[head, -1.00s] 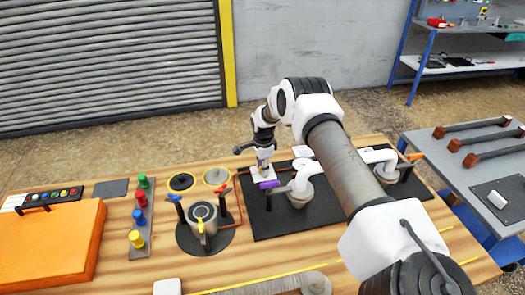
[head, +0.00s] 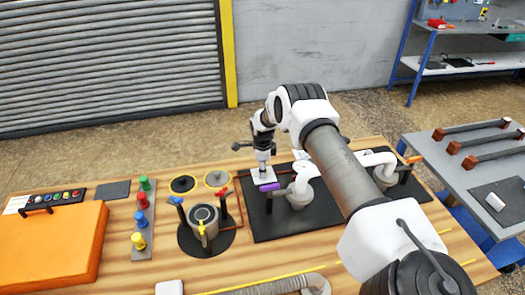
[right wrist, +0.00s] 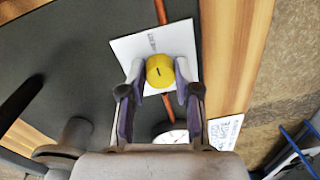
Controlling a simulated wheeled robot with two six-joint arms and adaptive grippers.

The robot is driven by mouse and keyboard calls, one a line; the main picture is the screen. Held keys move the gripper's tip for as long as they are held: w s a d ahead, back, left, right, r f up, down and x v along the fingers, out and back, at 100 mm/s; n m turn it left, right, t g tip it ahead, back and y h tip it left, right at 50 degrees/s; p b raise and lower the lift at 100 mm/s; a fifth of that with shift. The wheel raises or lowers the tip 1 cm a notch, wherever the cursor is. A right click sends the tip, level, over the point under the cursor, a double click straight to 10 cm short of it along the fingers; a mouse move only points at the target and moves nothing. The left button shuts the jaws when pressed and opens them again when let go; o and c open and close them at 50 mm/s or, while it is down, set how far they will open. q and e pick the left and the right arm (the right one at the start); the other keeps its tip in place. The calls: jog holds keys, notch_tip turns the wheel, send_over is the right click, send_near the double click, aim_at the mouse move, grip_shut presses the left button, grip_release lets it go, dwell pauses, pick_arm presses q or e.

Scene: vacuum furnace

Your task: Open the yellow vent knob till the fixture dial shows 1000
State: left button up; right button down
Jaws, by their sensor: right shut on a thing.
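The yellow vent knob (right wrist: 160,71) is round with a short dark mark on top. It sits over a white printed plate (right wrist: 124,50) on the dark board. My right gripper (right wrist: 160,80) has a finger on each side of the knob and is shut on it. In the head view the right gripper (head: 263,165) points down at the white plate (head: 256,177), and the knob is hidden there. A round white dial (right wrist: 173,136) shows partly behind the gripper body in the right wrist view; its reading is too small to tell. My left gripper is not in view.
A purple handle (head: 270,187) and white pipework (head: 303,180) stand close to the gripper on the black board (head: 262,222). A round fixture with a yellow lever (head: 202,228) is to the left. An orange case (head: 50,245) lies at the far left.

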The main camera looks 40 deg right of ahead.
jog(key=shift+s+f, duration=0.1)
jog(key=c, duration=0.8)
grip_release()
notch_tip(320, 180, up, 12)
jog(key=shift+s+a+f, duration=0.1)
jog(key=shift+s+a, duration=0.05)
